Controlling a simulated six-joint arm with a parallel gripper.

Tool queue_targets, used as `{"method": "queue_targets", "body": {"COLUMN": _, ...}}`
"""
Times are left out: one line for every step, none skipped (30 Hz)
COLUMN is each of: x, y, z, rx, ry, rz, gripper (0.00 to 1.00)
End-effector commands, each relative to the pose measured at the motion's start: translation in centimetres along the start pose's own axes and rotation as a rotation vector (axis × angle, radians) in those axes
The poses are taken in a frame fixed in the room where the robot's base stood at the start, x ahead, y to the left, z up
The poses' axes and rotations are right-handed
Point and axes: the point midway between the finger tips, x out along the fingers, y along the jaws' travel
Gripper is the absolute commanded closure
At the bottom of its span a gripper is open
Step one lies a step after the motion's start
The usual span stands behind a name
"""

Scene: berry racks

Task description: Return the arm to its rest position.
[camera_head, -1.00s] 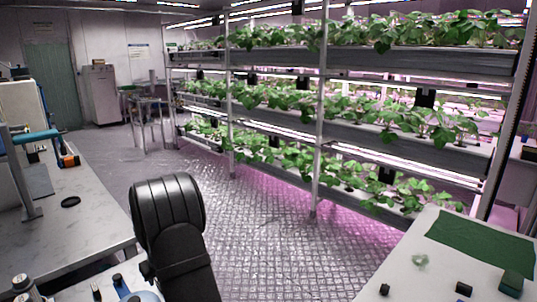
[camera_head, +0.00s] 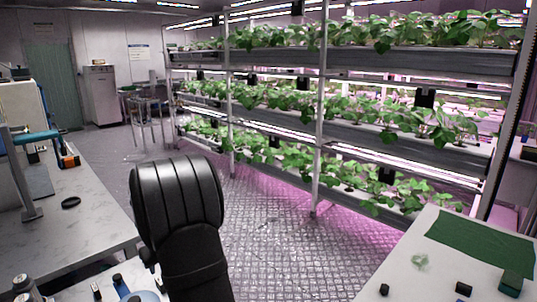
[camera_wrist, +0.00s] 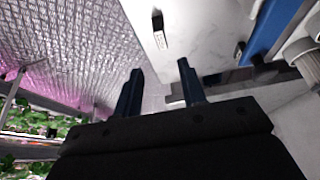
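My gripper (camera_wrist: 160,68) shows in the wrist view with its two dark blue fingers spread apart. Nothing is held between them. Behind the fingers are a white bench top (camera_wrist: 195,30) and the patterned metal floor (camera_wrist: 75,45). In the head view my black arm (camera_head: 180,215) stands up at the lower centre-left, over the aisle. My gripper's fingers do not show in the head view.
Plant racks (camera_head: 400,140) line the aisle's right side. A left bench (camera_head: 85,225) holds equipment and a black ring (camera_head: 71,202). The right bench (camera_head: 415,270) bears a green mat (camera_head: 480,248) and small dark blocks. The aisle floor (camera_head: 275,240) is clear.

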Motion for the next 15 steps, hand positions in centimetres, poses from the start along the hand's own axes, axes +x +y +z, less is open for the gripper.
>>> {"method": "queue_targets", "body": {"x": 1.6, "y": -0.1, "z": 0.4, "rx": 0.001, "ry": -0.012, "rz": -0.003, "gripper": 0.63}}
{"method": "queue_targets", "body": {"x": 2.2, "y": -0.1, "z": 0.4, "rx": 0.001, "ry": -0.013, "rz": -0.004, "gripper": 0.63}}
{"method": "queue_targets", "body": {"x": 2.9, "y": -0.1, "z": 0.4, "rx": 0.001, "ry": -0.012, "rz": -0.004, "gripper": 0.63}}
{"method": "queue_targets", "body": {"x": 3.4, "y": -0.1, "z": 0.4, "rx": 0.001, "ry": -0.011, "rz": -0.004, "gripper": 0.63}}
{"method": "queue_targets", "body": {"x": 3.9, "y": -0.1, "z": 0.4, "rx": 0.001, "ry": -0.011, "rz": -0.004, "gripper": 0.63}}
{"method": "queue_targets", "body": {"x": 4.6, "y": -0.1, "z": 0.3, "rx": 0.000, "ry": -0.010, "rz": -0.004, "gripper": 0.63}}
{"method": "queue_targets", "body": {"x": 5.2, "y": -0.1, "z": 0.3, "rx": 0.000, "ry": -0.010, "rz": -0.004, "gripper": 0.63}}
{"method": "queue_targets", "body": {"x": 5.7, "y": -0.1, "z": 0.4, "rx": 0.000, "ry": -0.010, "rz": -0.003, "gripper": 0.63}}
{"method": "queue_targets", "body": {"x": 6.4, "y": -0.1, "z": 0.4, "rx": 0.000, "ry": -0.011, "rz": -0.003, "gripper": 0.63}}
{"method": "queue_targets", "body": {"x": 6.9, "y": -0.1, "z": 0.4, "rx": 0.000, "ry": -0.011, "rz": -0.004, "gripper": 0.63}}
{"method": "queue_targets", "body": {"x": 7.4, "y": -0.1, "z": 0.4, "rx": 0.000, "ry": -0.011, "rz": -0.003, "gripper": 0.63}}
{"method": "queue_targets", "body": {"x": 8.1, "y": -0.1, "z": 0.4, "rx": -0.001, "ry": -0.010, "rz": -0.003, "gripper": 0.63}}
{"method": "queue_targets", "body": {"x": 8.6, "y": -0.1, "z": 0.4, "rx": -0.001, "ry": -0.010, "rz": -0.003, "gripper": 0.63}}
{"method": "queue_targets", "body": {"x": 9.1, "y": -0.1, "z": 0.4, "rx": -0.001, "ry": -0.010, "rz": -0.003, "gripper": 0.63}}
{"method": "queue_targets", "body": {"x": 9.8, "y": -0.1, "z": 0.4, "rx": -0.001, "ry": -0.011, "rz": -0.003, "gripper": 0.63}}
